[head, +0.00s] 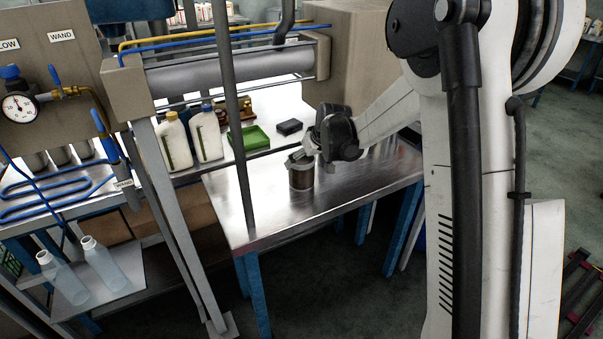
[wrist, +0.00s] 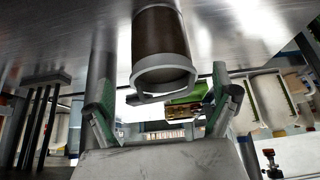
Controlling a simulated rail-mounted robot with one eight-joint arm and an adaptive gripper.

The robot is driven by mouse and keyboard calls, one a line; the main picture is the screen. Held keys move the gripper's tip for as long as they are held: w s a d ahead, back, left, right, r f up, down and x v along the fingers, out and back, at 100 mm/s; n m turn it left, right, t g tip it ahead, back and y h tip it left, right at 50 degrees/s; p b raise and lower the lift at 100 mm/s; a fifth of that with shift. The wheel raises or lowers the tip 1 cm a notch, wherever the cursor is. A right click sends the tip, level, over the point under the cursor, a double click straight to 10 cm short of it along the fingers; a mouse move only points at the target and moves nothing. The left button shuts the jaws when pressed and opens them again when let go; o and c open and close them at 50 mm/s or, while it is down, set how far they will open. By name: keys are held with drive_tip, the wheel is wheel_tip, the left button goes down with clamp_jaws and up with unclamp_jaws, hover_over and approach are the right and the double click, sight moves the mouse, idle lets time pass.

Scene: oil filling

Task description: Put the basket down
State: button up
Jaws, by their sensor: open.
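The basket (head: 301,175) is a small brown cylinder with a grey rim. It stands upright on the bare metal table (head: 263,212). My gripper (head: 299,157) is at the basket's top in the head view. In the wrist view, which looks upside down, the basket (wrist: 160,45) hangs from the table surface at the top, its grey rim and handle facing me. The gripper's green-padded fingers (wrist: 162,105) are spread wide on either side of the rim, with visible gaps and nothing held. The basket's far side is hidden.
A green tray (head: 249,138) and a black block (head: 289,127) lie behind the basket. Two white bottles (head: 191,140) stand at the back left. A grey upright pole (head: 234,130) rises left of the basket. The table's front is clear.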

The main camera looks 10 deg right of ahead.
sight(303, 162)
drive_tip(key=shift+x, duration=2.7)
drive_tip(key=shift+w+a+r, duration=0.15)
drive_tip(key=shift+w, duration=0.05)
drive_tip(key=c, duration=1.5)
drive_tip(key=shift+r, duration=0.1)
